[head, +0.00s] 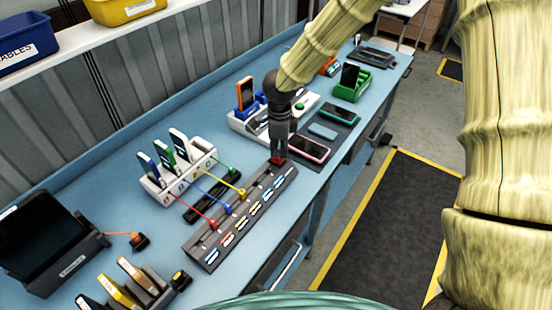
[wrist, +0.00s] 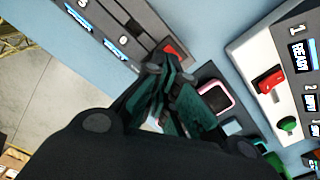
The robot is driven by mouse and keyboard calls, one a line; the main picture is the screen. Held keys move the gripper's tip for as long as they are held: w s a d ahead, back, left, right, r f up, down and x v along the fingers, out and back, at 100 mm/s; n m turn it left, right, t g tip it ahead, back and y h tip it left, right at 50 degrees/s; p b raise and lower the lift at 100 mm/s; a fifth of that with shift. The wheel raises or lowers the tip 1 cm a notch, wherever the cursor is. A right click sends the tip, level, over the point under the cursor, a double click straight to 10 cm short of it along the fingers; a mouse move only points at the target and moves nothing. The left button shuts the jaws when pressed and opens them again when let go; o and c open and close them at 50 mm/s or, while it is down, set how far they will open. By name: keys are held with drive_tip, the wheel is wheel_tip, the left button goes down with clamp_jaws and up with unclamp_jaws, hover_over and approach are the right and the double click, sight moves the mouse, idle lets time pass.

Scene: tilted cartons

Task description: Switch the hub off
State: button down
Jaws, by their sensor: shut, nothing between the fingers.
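The hub (head: 240,218) is a long dark grey strip on the blue bench, with a row of coloured, lit labels along it. Its red switch (head: 277,161) sits at the far end, partly hidden by my gripper. My gripper (head: 279,152) is shut and empty, pointing down at that end. In the wrist view the hub (wrist: 148,25) runs across the top left, and the red switch (wrist: 174,50) shows just past the fingertips (wrist: 168,70). I cannot tell whether the fingertips touch the switch or which way it is set.
A white unit (wrist: 245,50) with a red switch (wrist: 268,80) and a green button stands close by. Phones (head: 309,148) lie on a dark mat at the right. A white charging rack (head: 178,172) and coloured cables (head: 204,210) are at the left. A tablet (head: 45,240) stands further left.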

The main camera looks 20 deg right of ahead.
sight(279, 160)
drive_tip(key=shift+s+f+b, duration=0.1)
drive_tip(key=shift+f+b, duration=0.25)
drive_tip(key=shift+f, duration=0.65)
idle(0.8)
drive_tip(key=shift+r+p, duration=3.45)
drive_tip(key=shift+r, duration=0.1)
drive_tip(key=shift+f, duration=0.1)
